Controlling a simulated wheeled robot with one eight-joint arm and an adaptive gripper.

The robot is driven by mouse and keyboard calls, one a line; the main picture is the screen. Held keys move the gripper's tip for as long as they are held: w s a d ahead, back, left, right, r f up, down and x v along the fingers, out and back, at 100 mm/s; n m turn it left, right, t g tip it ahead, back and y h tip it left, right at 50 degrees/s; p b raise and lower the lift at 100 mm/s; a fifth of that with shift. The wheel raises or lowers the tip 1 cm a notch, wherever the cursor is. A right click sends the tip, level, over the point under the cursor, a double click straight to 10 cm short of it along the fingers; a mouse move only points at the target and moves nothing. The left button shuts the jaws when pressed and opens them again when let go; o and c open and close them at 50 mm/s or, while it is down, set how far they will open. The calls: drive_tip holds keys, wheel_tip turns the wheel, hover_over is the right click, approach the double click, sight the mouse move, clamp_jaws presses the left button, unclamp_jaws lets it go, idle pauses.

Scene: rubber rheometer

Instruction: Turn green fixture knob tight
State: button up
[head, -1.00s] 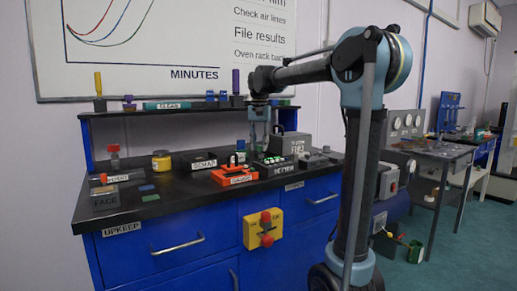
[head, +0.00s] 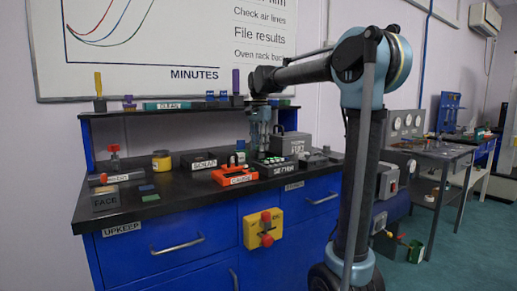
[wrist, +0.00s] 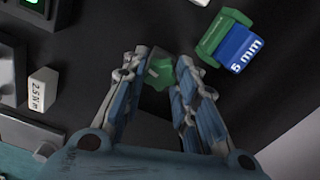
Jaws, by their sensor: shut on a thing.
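The green knob (wrist: 161,74) shows in the wrist view as a small lobed piece between my fingertips, over a dark surface. My gripper (wrist: 157,70) is shut on it, one blue-grey finger on each side. In the head view, my gripper (head: 262,145) points straight down over the back right of the black bench top. The knob cannot be made out in the head view. The fixture under it cannot be told apart from the dark surface in the wrist view.
In the wrist view, a green block and a blue block marked 5 mm (wrist: 238,50) lie at upper right, and a white 2.5 N·m tag (wrist: 42,89) at left. In the head view, an orange tray (head: 235,176) and a grey box (head: 291,143) stand near my gripper.

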drive_tip(key=m, duration=0.3)
drive_tip(key=o, duration=0.9)
drive_tip(key=n, duration=1.3)
drive_tip(key=shift+n, duration=0.3)
drive_tip(key=n, duration=0.4)
